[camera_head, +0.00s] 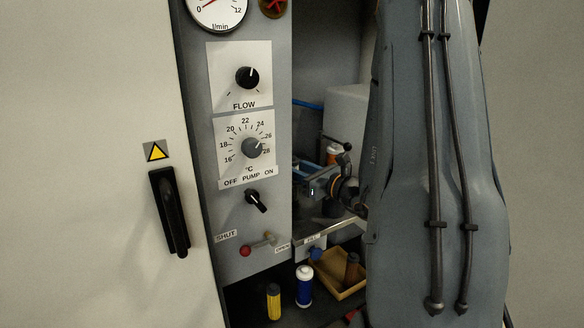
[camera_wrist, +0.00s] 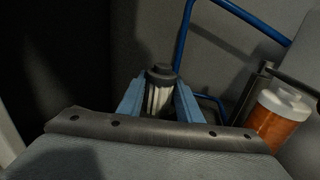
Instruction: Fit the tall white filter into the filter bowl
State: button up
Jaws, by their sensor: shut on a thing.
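My gripper (camera_wrist: 160,98) has its blue fingers closed on the tall white filter (camera_wrist: 157,100), a pale pleated cylinder with a dark cap, in the wrist view. The filter's lower end is hidden behind my wrist's edge. In the head view my gripper (camera_head: 316,189) is inside the recess right of the control panel, and the filter cannot be made out there. I cannot pick out the filter bowl for certain in either view.
An orange canister with a white lid (camera_wrist: 277,119) stands right of my gripper. A blue pipe (camera_wrist: 184,42) runs behind the filter. Below, a yellow cylinder (camera_head: 273,302), a blue cylinder (camera_head: 304,287) and a wooden tray (camera_head: 348,292) with small parts stand on a dark shelf.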

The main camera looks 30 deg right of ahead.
dwell(0.4)
jog(key=o, duration=1.1)
jog(key=shift+o, duration=0.2)
jog(key=p+v, duration=0.1)
jog(key=v, duration=0.7)
jog(key=shift+p, duration=0.4)
